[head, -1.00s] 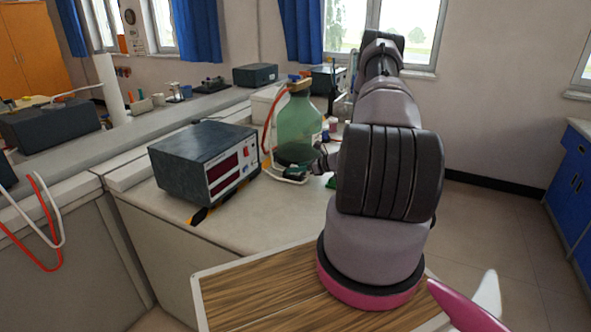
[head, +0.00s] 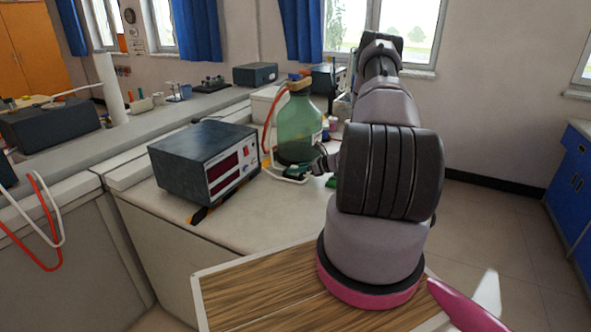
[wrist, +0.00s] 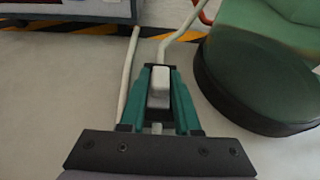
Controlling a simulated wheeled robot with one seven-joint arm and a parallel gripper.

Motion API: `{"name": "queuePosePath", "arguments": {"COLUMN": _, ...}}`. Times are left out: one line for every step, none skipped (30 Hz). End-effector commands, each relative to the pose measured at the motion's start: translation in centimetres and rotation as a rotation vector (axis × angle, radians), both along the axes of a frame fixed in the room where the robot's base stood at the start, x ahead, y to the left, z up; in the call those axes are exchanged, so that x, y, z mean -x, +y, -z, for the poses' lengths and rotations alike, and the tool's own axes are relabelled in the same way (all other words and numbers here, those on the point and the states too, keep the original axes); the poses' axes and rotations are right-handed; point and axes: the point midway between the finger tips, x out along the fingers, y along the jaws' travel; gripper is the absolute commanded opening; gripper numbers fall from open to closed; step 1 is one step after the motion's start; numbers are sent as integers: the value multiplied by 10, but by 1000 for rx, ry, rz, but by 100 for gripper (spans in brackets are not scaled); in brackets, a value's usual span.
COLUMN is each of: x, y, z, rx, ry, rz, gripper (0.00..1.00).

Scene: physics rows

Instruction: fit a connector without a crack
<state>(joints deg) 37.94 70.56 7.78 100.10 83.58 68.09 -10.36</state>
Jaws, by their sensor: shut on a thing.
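My gripper (wrist: 159,92) has two green fingers, shut on a pale grey block-shaped connector (wrist: 159,84). In the head view my gripper (head: 301,173) is small and low over the bench, just in front of the green bottle (head: 299,122). The bottle also shows in the wrist view (wrist: 262,58), right of my fingers and apart from them, with a dark band at its base. A pale tube (wrist: 180,35) runs from near the connector up towards a red hose (wrist: 205,14). The far end of the connector and any fitting it mates with are not clear.
A dark instrument box (head: 205,160) with red displays stands left of the bottle. Yellow-black striped tape (wrist: 90,29) crosses the bench behind my gripper. A second pale tube (wrist: 128,75) lies left of the fingers. The bench front (head: 240,215) is clear.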

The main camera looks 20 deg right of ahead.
Motion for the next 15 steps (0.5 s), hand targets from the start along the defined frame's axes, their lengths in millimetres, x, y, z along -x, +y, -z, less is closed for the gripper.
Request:
{"name": "queuePosePath", "arguments": {"x": 0, "y": 0, "z": 1, "rx": 0, "ry": 0, "rz": 0, "gripper": 0}}
{"name": "queuePosePath", "arguments": {"x": 0, "y": 0, "z": 1, "rx": 0, "ry": 0, "rz": 0, "gripper": 0}}
{"name": "queuePosePath", "arguments": {"x": 0, "y": 0, "z": 1, "rx": 0, "ry": 0, "rz": 0, "gripper": 0}}
{"name": "queuePosePath", "arguments": {"x": 0, "y": 0, "z": 2, "rx": 0, "ry": 0, "rz": 0, "gripper": 0}}
{"name": "queuePosePath", "arguments": {"x": 0, "y": 0, "z": 2, "rx": 0, "ry": 0, "rz": 0, "gripper": 0}}
{"name": "queuePosePath", "arguments": {"x": 0, "y": 0, "z": 3, "rx": 0, "ry": 0, "rz": 0, "gripper": 0}}
{"name": "queuePosePath", "arguments": {"x": 0, "y": 0, "z": 3, "rx": 1, "ry": -1, "rz": 0, "gripper": 39}}
{"name": "queuePosePath", "arguments": {"x": 0, "y": 0, "z": 2, "rx": 1, "ry": -1, "rz": 0, "gripper": 50}}
{"name": "queuePosePath", "arguments": {"x": 0, "y": 0, "z": 2, "rx": 1, "ry": -1, "rz": 0, "gripper": 65}}
{"name": "queuePosePath", "arguments": {"x": 0, "y": 0, "z": 2, "rx": 0, "ry": 0, "rz": 0, "gripper": 66}}
{"name": "queuePosePath", "arguments": {"x": 0, "y": 0, "z": 2, "rx": 0, "ry": 0, "rz": 0, "gripper": 66}}
{"name": "queuePosePath", "arguments": {"x": 0, "y": 0, "z": 2, "rx": 0, "ry": 0, "rz": 0, "gripper": 66}}
{"name": "queuePosePath", "arguments": {"x": 0, "y": 0, "z": 2, "rx": 0, "ry": 0, "rz": 0, "gripper": 66}}
{"name": "queuePosePath", "arguments": {"x": 0, "y": 0, "z": 3, "rx": 0, "ry": 0, "rz": 0, "gripper": 66}}
{"name": "queuePosePath", "arguments": {"x": 0, "y": 0, "z": 3, "rx": 0, "ry": 0, "rz": 0, "gripper": 66}}
